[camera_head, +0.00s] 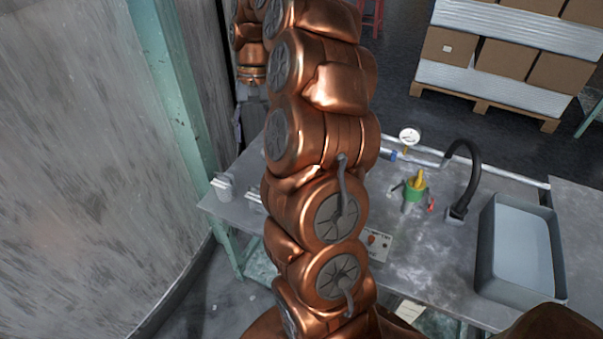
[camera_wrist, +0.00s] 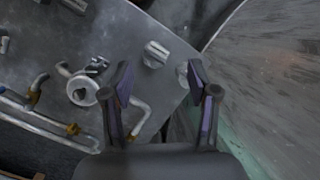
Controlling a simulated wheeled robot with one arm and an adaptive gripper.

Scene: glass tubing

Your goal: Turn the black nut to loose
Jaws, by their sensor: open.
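I cannot pick out the black nut for certain in either view. In the wrist view, a round pale metal fitting (camera_wrist: 84,90) with a dark spot in its middle sits on the pipework, left of my gripper; I cannot tell whether that spot is the nut. My gripper (camera_wrist: 160,70) is open and empty, its two dark fingers spread above the corner of the metal table (camera_wrist: 110,32). A bent pipe (camera_wrist: 140,118) passes beside the left finger. In the head view, my copper arm covers the middle of the table, and the fingertips cannot be made out.
In the head view, a gauge (camera_head: 409,135), a green fitting with a yellow top (camera_head: 415,190), a black curved pipe (camera_head: 473,165) and a grey basin (camera_head: 521,250) occupy the right side. A wall (camera_head: 90,150) borders the left.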

